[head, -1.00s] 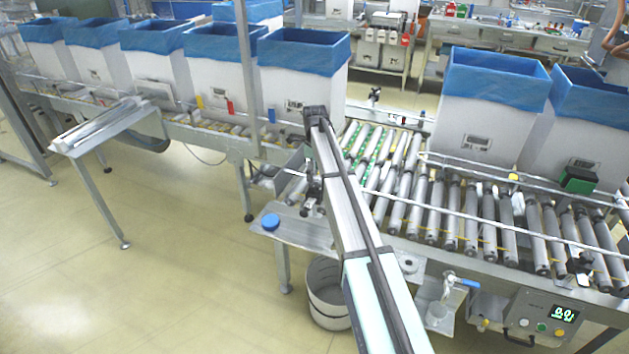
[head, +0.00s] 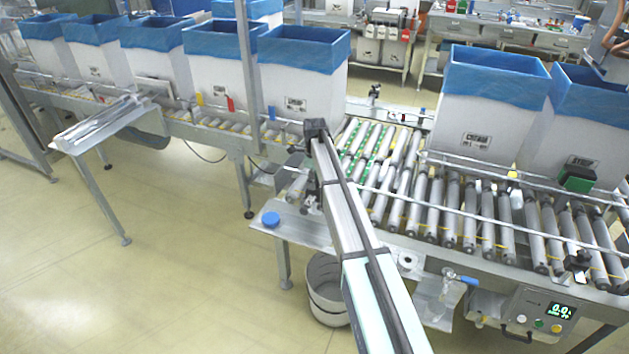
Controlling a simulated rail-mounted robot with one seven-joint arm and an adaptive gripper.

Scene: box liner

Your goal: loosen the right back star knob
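Dark knobs on clamps show along the roller conveyor's guide rails. One is at the back left (head: 374,92), one at the front right (head: 578,262), and a dark clamp (head: 309,192) sits at the front left beside my arm. I cannot make out a right back star knob; the lined boxes on the right cover that stretch of the back rail. My arm reaches up from the bottom of the head view to a black joint over the conveyor's left end. My gripper cannot be made out.
Two white boxes with blue liners (head: 494,75) stand on the right rollers (head: 440,215). Several more lined boxes (head: 302,60) stand on the left line. A control panel (head: 540,318) is at front right. A grey bin (head: 326,290) stands below. A blue cap (head: 271,220) lies on the side plate.

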